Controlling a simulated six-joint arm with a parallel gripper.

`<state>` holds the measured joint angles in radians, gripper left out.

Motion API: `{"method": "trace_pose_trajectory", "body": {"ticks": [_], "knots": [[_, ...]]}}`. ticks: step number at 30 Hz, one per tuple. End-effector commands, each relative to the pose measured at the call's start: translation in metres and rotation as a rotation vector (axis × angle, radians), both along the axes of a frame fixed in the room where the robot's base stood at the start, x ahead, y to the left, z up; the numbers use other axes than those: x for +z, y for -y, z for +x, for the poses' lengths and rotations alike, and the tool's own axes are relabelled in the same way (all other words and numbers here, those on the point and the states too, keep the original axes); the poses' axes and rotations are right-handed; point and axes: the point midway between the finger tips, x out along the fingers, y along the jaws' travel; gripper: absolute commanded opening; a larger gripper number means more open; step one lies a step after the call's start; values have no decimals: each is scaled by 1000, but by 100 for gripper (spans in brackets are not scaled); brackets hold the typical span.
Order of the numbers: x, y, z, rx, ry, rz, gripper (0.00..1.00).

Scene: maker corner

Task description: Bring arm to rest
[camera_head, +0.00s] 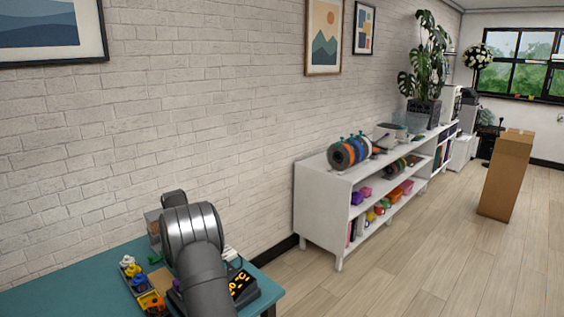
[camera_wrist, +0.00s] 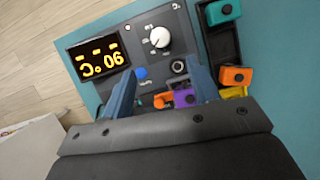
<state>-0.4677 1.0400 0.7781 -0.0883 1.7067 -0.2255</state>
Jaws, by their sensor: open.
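My gripper shows in the wrist view (camera_wrist: 163,95), with its two blue fingers apart and nothing seen between them but part of the scene beyond. Past the fingertips is a dark device with a lit orange display (camera_wrist: 99,58), a white knob (camera_wrist: 160,37) and a blue button (camera_wrist: 141,73). In the head view my arm reaches over the teal table and hides part of it; the gripper itself is hidden there. The device's display (camera_head: 240,284) shows just right of my arm.
The wrist view shows a dark tray (camera_wrist: 222,45), an orange piece (camera_wrist: 235,76) and a purple piece (camera_wrist: 186,98). A white shelf (camera_head: 322,205) and a cardboard box (camera_head: 506,175) stand beyond.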

Motion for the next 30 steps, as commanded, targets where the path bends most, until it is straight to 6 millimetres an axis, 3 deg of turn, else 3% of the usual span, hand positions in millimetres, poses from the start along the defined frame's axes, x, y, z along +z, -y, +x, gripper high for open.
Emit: {"method": "trace_pose_trajectory", "body": {"ticks": [18, 30], "knots": [[-115, 31, -38, 0, -4, -2, 55], [-111, 33, -34, -452, -1, 1, 55]]}}
